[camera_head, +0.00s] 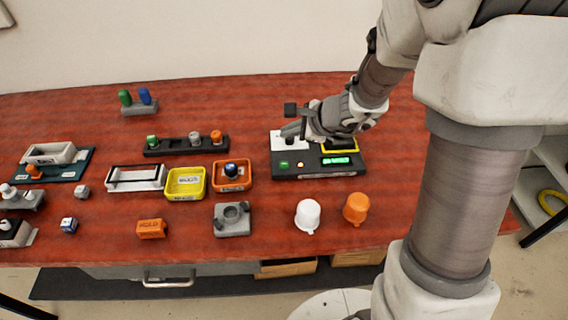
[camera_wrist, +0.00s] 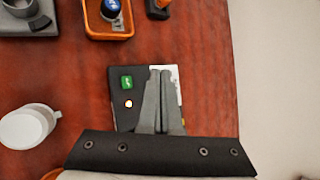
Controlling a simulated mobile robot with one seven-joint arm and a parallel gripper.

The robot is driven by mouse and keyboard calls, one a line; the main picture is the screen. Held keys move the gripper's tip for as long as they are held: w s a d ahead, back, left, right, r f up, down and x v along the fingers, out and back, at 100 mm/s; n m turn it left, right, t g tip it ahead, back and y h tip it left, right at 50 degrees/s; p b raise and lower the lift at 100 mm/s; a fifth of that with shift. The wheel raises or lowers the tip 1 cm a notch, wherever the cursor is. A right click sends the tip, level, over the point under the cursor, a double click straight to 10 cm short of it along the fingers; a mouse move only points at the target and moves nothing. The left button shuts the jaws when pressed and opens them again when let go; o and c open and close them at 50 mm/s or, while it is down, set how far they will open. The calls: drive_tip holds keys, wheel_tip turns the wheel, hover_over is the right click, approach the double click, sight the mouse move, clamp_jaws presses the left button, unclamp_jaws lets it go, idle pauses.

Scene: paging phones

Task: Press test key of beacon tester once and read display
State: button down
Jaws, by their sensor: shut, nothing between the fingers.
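The beacon tester (camera_head: 318,171) is a dark flat box at the right of the table. On its front face are a green key (camera_head: 284,165), a small lit orange lamp (camera_head: 300,164) and a glowing green display (camera_head: 337,161), whose text is too small to read. My gripper (camera_head: 289,131) is over the tester's white left part, behind the green key. In the wrist view my gripper (camera_wrist: 161,71) is shut and empty, with the green key (camera_wrist: 127,82) and lit lamp (camera_wrist: 128,104) left of its fingers. The fingers hide part of the tester; contact cannot be told.
White (camera_head: 308,214) and orange (camera_head: 356,208) caps stand in front of the tester. An orange tray (camera_head: 246,185) with a blue-topped knob, a yellow tray (camera_head: 172,193) and a grey fixture (camera_head: 232,230) are to its left. A dark rack (camera_head: 178,149) stands behind the trays.

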drive_tip(key=b, duration=0.6)
hover_over(288, 165)
wheel_tip(288, 165, down, 7)
drive_tip(key=shift+f+b, duration=0.55)
drive_tip(key=shift+f, duration=0.1)
idle(1.2)
drive_tip(key=shift+f+b, duration=0.45)
drive_tip(key=shift+b, duration=0.2)
drive_tip(key=shift+f+b, duration=0.45)
drive_tip(key=shift+b, duration=0.1)
idle(0.5)
drive_tip(key=shift+r+p, duration=0.65)
drive_tip(key=shift+r, duration=0.25)
drive_tip(key=shift+r, duration=0.1)
